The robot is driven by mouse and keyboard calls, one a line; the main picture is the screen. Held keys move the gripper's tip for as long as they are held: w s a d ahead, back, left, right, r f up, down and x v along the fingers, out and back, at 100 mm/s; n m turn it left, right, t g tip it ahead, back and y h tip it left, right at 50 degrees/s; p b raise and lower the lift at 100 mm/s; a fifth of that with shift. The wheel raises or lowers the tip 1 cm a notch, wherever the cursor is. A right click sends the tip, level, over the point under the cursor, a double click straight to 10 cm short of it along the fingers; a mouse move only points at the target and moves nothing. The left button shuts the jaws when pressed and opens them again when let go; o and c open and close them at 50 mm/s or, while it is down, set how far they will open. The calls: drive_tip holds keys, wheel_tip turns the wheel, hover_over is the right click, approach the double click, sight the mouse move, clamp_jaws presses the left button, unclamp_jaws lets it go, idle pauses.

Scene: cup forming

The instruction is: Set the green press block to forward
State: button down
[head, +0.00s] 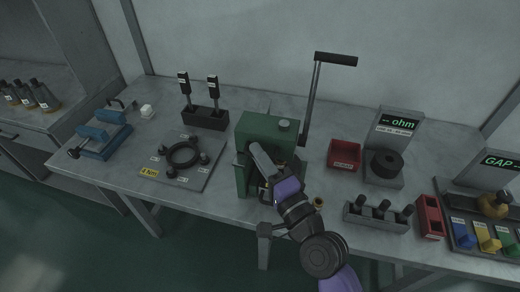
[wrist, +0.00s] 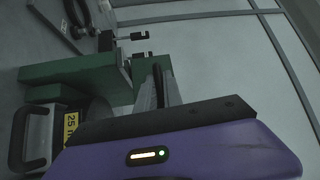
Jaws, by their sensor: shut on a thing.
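In the wrist view, green parts of the press (wrist: 80,80) lie ahead and left of my gripper (wrist: 158,90). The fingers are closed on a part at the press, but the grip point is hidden. The setting of the press cannot be read.
A red bin (head: 344,155) and an ohm gauge (head: 398,125) stand to the right. A grey holder with black pegs (head: 376,215) is at the front edge. A ring fixture plate (head: 182,158) and blue clamp (head: 104,138) are left. A yellow "25" label (wrist: 71,124) shows beside my gripper.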

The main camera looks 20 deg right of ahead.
drive_tip(key=shift+a, duration=0.25)
drive_tip(key=c, duration=1.8)
unclamp_jaws()
drive_tip(key=s+b, duration=0.1)
drive_tip(key=s, duration=0.1)
drive_tip(key=s+d+b, duration=0.1)
drive_tip(key=s, duration=0.2)
drive_tip(key=s+f+b, duration=0.1)
drive_tip(key=s, duration=0.1)
drive_tip(key=shift+s+d, duration=0.15)
drive_tip(key=shift+s, duration=0.2)
